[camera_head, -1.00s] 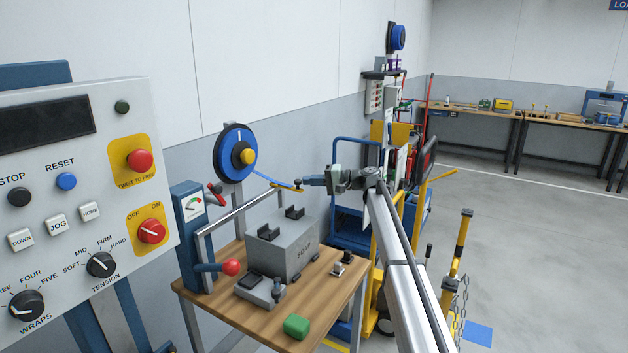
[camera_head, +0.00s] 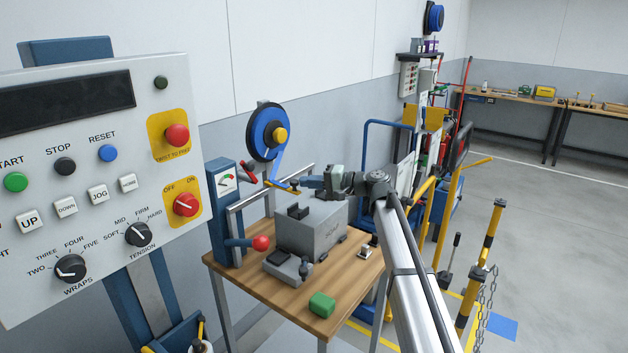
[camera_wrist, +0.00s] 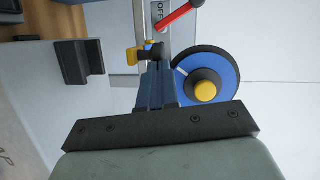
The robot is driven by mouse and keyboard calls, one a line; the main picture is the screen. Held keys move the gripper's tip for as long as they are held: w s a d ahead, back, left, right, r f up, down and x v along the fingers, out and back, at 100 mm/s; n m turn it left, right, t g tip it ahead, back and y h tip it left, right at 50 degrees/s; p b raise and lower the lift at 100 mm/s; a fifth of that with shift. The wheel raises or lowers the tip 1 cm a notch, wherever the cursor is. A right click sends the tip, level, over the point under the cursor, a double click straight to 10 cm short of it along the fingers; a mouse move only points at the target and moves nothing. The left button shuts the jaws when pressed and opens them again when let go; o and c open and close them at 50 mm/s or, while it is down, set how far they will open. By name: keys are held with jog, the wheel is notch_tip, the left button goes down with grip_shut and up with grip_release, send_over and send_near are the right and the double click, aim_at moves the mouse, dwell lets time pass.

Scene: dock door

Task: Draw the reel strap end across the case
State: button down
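The blue reel (camera_head: 268,132) with a yellow hub is mounted on a post behind the bench. Its blue strap (camera_head: 277,166) hangs down to a yellow-orange end tab (camera_head: 283,187). My gripper (camera_head: 297,184) reaches in from the right and looks shut on this tab, above the back left part of the grey case (camera_head: 312,232). In the wrist view the blue fingers (camera_wrist: 155,68) are close together at the yellow tab (camera_wrist: 132,56), with the reel (camera_wrist: 208,82) to their right. The case (camera_head: 312,232) stands on the bench with black brackets on top. The strap does not lie on the case.
The wooden bench (camera_head: 285,297) also holds a green block (camera_head: 322,304), a small grey device (camera_head: 287,266) and a lever with a red knob (camera_head: 260,243). A rail (camera_head: 270,187) runs behind the case. A control panel (camera_head: 95,180) fills the left. Yellow posts stand right.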

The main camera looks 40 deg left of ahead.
jog(key=shift+w, duration=0.1)
dwell(0.3)
jog(key=w+v, duration=0.2)
jog(key=v, duration=1)
jog(key=shift+w+r, duration=0.3)
